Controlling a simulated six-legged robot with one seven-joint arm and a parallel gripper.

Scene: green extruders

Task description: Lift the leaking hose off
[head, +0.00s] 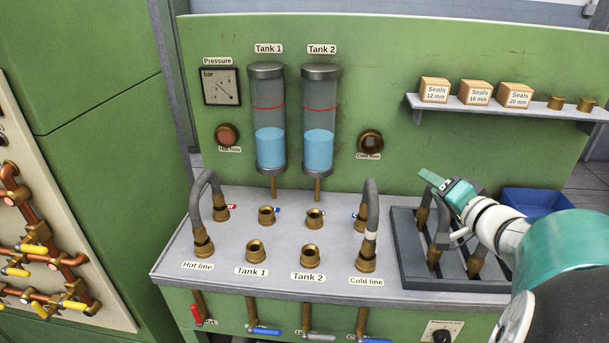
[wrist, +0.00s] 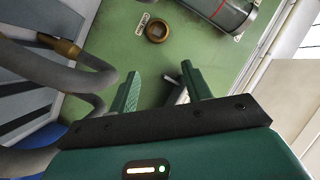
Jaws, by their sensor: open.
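A grey hose (head: 203,183) with brass ends arches from the Hot line fitting (head: 204,250) to a rear fitting. Another grey hose (head: 372,205), with a white band, arches from the Cold line fitting (head: 366,262) to a rear fitting. I see no drip on either. More grey hoses (head: 440,222) stand in a dark rack at right; a hose (wrist: 60,66) with a brass end shows at left in the wrist view. My gripper (head: 445,184) is open above the rack. Its fingers (wrist: 160,74) hold nothing; a small grey part shows behind them.
Tank 1 (head: 268,120) and Tank 2 (head: 320,120) hang on the green panel. The Hot hose lamp (head: 226,135) looks reddish, the Cold hose lamp (head: 370,142) dark. Bare brass ports (head: 256,251) stand mid-bench. A shelf (head: 510,107) holds seal boxes; a blue bin (head: 536,202) sits behind my arm.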

